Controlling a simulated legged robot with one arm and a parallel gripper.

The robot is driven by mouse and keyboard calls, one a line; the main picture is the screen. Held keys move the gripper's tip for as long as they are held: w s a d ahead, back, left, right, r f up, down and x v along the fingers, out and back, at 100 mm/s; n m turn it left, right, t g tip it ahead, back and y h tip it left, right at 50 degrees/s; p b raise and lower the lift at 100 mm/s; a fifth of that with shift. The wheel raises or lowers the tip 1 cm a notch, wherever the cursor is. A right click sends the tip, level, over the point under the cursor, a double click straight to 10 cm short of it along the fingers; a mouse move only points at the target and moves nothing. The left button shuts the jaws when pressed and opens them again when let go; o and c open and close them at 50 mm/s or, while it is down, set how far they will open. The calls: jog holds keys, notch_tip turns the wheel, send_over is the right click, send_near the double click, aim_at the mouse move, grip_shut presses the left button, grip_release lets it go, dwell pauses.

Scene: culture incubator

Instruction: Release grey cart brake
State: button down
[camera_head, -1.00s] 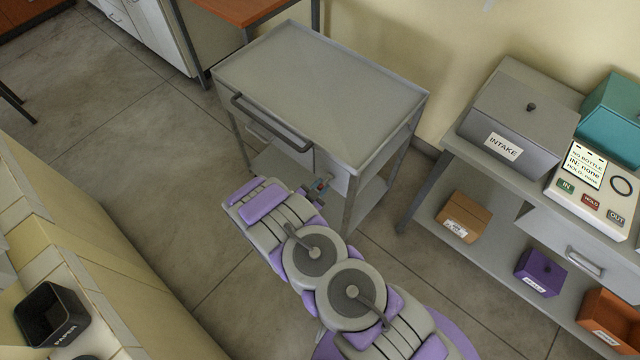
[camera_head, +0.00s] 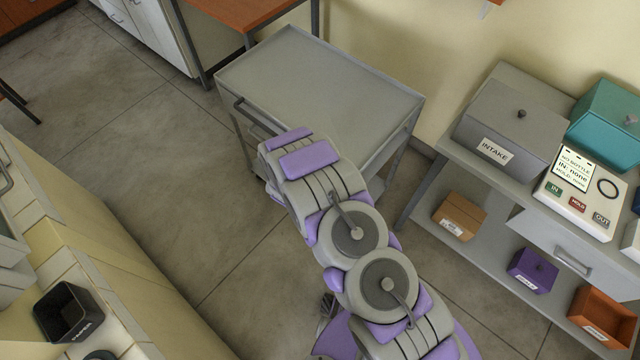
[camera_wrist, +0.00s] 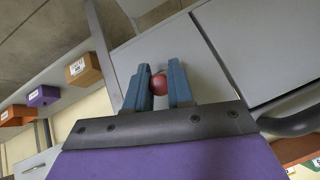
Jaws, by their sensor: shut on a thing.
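The grey cart (camera_head: 320,85) stands in the upper middle of the head view, with its flat top bare. Its handle (camera_head: 258,118) is partly hidden behind my arm. In the wrist view, my gripper (camera_wrist: 160,82) has its two blue fingers shut on a small round red knob (camera_wrist: 159,82), in front of the cart's grey front panel (camera_wrist: 205,55). I take the knob to be the brake control; its mount is hidden behind the fingers. The cart's dark handle bar also shows at the right edge of the wrist view (camera_wrist: 297,122). The head view hides the gripper behind my arm.
At right is a grey bench with the INTAKE box (camera_head: 510,125), a teal box (camera_head: 607,125) and a button panel (camera_head: 582,195). Its lower shelf holds brown (camera_head: 460,215), purple (camera_head: 532,270) and orange (camera_head: 603,315) boxes. Floor left of the cart is clear.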

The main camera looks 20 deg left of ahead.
dwell(0.3)
jog(key=c, duration=1)
grip_release()
jog(key=shift+r, duration=0.1)
jog(key=p+v, duration=0.2)
jog(key=v, duration=1.5)
jog(key=shift+a, duration=0.1)
